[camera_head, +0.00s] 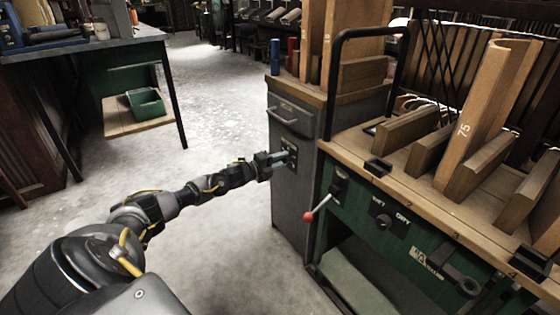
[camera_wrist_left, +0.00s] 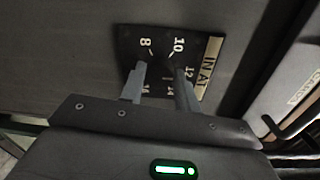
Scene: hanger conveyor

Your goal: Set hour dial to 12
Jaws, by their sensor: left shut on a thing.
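The hour dial's black plate (camera_head: 290,148) is on the front of a grey cabinet (camera_head: 290,200). In the left wrist view the dial plate (camera_wrist_left: 128,38) carries the white numbers 8, 10, 12 and others partly covered, with a pale "IN AT" label (camera_wrist_left: 210,62) along one side. My left gripper (camera_head: 280,158) reaches the plate; in the left wrist view its two fingers (camera_wrist_left: 160,85) stand on either side of the dial's middle, shut on the dark knob. The knob is hard to make out, and I cannot tell which number it points to. My right gripper is not in view.
A drawer handle (camera_head: 282,115) is above the dial. A green bench (camera_head: 400,245) with a red-tipped lever (camera_head: 309,216) and wooden boards (camera_head: 480,115) stands to the right. A table (camera_head: 80,45) is at the left. The floor (camera_head: 215,110) between is clear.

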